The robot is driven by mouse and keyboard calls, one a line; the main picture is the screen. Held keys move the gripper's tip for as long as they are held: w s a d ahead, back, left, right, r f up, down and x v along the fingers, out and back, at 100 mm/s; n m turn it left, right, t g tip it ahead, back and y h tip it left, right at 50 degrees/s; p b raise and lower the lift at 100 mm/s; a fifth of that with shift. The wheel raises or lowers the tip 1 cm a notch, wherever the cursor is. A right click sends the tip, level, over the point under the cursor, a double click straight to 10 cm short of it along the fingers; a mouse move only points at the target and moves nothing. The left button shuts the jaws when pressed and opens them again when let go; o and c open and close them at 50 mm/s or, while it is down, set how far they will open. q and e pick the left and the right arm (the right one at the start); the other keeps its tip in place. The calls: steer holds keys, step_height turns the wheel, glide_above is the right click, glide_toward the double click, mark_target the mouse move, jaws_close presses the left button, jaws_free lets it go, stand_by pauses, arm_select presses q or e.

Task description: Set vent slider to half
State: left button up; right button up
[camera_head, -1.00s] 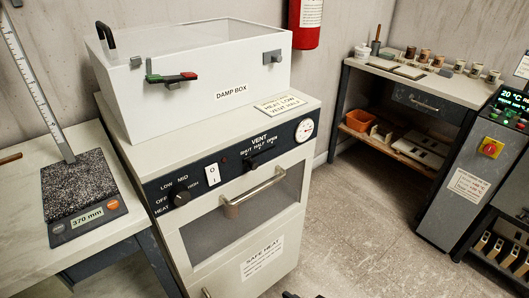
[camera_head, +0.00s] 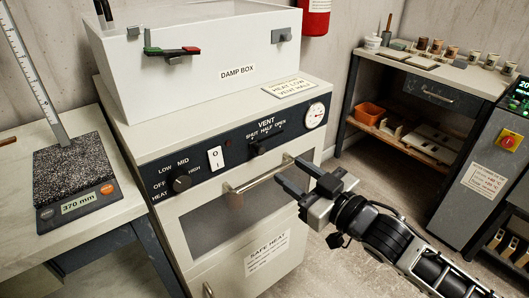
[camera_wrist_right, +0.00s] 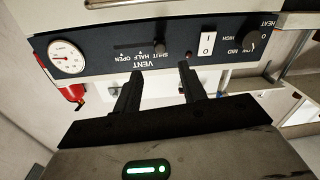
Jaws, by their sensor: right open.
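The vent slider is a small dark knob (camera_head: 260,149) on the black control panel (camera_head: 226,157), under the words VENT, SHUT, HALF, OPEN. In the right wrist view the panel is upside down, and the knob (camera_wrist_right: 158,47) sits at the SHUT end of its slot. My right gripper (camera_head: 288,171) is open and empty, in front of the cabinet near the right end of the door handle, lower than the slider and apart from it. Its two fingers (camera_wrist_right: 160,72) point at the panel in the right wrist view. My left gripper is not in view.
A metal door handle (camera_head: 259,178) sticks out below the panel. A heat knob (camera_head: 181,184), a rocker switch (camera_head: 216,158) and a dial gauge (camera_head: 315,115) share the panel. The damp box (camera_head: 200,75) stands on top. Open floor (camera_head: 345,215) lies to the right.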

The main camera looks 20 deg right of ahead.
mark_target(262, 151)
steer(key=x, duration=0.9)
steer(key=shift+w+a, duration=0.15)
steer(key=shift+w, duration=0.05)
